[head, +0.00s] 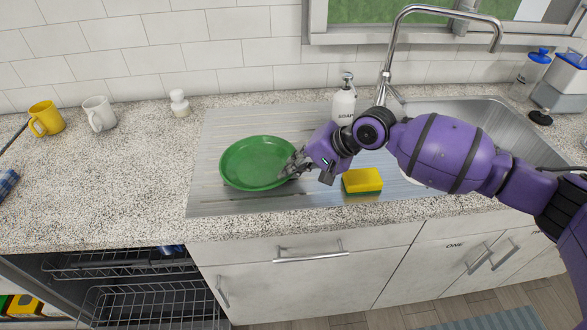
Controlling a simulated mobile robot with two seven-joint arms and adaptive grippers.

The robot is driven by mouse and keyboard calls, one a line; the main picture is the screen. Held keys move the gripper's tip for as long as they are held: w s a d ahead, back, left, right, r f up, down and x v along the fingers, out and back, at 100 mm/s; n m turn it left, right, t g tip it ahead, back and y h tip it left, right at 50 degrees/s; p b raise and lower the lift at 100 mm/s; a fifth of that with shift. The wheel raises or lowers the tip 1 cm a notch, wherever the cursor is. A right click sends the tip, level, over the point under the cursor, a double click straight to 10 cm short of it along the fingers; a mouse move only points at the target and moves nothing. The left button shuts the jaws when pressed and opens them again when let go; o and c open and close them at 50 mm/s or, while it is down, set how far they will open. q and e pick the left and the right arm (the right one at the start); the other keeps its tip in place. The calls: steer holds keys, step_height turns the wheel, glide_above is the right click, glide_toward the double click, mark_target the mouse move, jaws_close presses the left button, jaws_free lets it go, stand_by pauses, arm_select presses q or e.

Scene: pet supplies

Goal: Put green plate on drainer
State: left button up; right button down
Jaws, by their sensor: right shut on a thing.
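The green plate (256,162) lies over the ribbed steel drainer (215,140), left of the sink. I cannot tell whether it rests fully on the drainer or is held just above it. My right gripper (294,165) is shut on the plate's right rim. The arm reaches in from the right, across the sink, and hides part of the basin and drainer. My left gripper is not in view.
A yellow and green sponge (362,181) lies just right of the gripper. A soap bottle (344,102) and the tap (386,75) stand behind. A yellow mug (46,118) and white mug (99,113) stand at left. An open dishwasher rack (150,300) is below.

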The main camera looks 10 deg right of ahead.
steer(key=shift+f, duration=0.3)
steer(key=c, duration=2.2)
jaws_free()
steer(key=shift+d+r, duration=0.1)
steer(key=v, duration=1.1)
steer(key=shift+d+r, duration=0.2)
steer(key=shift+r, duration=0.1)
steer(key=shift+s+f, duration=0.1)
steer(key=shift+s, duration=0.1)
